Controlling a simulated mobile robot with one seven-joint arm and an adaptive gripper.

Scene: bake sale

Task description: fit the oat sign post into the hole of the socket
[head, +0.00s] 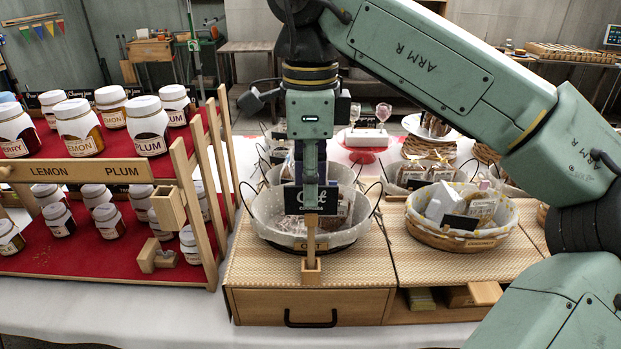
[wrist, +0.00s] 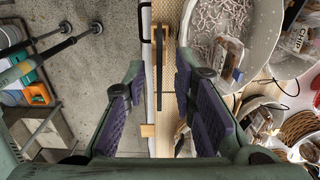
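The oat sign post (head: 311,237) is upright in the head view, with a black lettered board (head: 292,203) at its top. Its foot meets the small wooden socket (head: 311,271) at the front of the woven mat and appears to be inside it. My gripper (head: 310,203) points straight down and overlaps the board; a finger covers part of it.
A lined basket (head: 268,222) stands close behind the post, and another basket (head: 464,232) is to the right. A drawer handle (head: 311,321) is below the socket. A jar rack (head: 208,240) stands to the left.

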